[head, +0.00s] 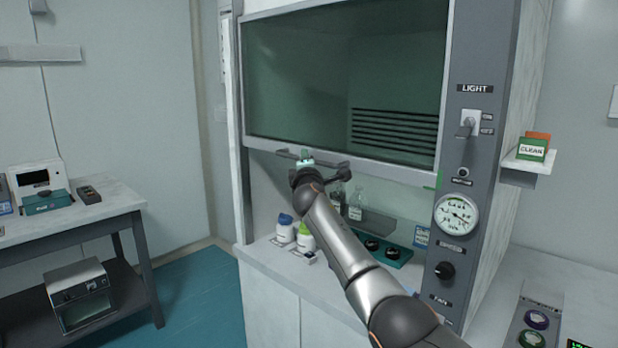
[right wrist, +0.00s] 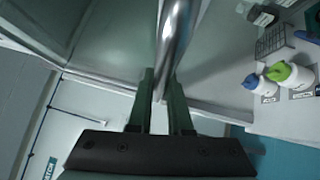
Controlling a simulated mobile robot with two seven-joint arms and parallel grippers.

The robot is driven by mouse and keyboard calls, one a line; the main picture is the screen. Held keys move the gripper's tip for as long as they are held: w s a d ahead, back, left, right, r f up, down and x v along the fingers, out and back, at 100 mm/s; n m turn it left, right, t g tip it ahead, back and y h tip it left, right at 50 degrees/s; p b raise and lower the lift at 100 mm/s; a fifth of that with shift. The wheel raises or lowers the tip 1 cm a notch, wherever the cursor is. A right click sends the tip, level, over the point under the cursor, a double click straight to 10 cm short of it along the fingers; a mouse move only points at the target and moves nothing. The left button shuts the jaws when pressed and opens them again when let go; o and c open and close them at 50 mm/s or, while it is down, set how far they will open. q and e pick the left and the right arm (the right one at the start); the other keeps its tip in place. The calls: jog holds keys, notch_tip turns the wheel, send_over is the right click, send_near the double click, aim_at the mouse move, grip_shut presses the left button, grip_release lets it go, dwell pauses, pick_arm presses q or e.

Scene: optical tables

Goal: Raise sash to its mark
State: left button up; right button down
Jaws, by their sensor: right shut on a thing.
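The sash (head: 340,75) is a dark tinted glass panel in a grey frame on the fume hood. It stands partly raised, with an open gap under its bottom rail. A small green mark (head: 438,181) is on the right post, close to the right end of that rail; I cannot tell if they are exactly level. My right gripper (head: 304,161) is at the sash handle (head: 283,153), below the glass. In the right wrist view, the fingers (right wrist: 162,85) are shut on the round metal handle bar (right wrist: 174,35). My left gripper is not in view.
Under the sash stand a blue-capped bottle (head: 285,229), a green-capped bottle (head: 305,238), clear bottles (head: 355,206) and a teal tray (head: 392,254). The right post carries a gauge (head: 456,214) and light switch (head: 467,125). A side table (head: 80,222) stands left.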

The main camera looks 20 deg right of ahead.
aim_at(305, 146)
jog(key=shift+r+p, duration=0.75)
jog(key=shift+r, duration=1.05)
jog(key=c, duration=1.1)
grip_release()
jog(key=shift+c, duration=0.2)
jog(key=shift+f, duration=0.1)
jog(key=shift+s, duration=0.1)
jog(key=b+v, duration=0.1)
jog(key=v, duration=1.1)
jog(key=shift+s+a+f, duration=0.1)
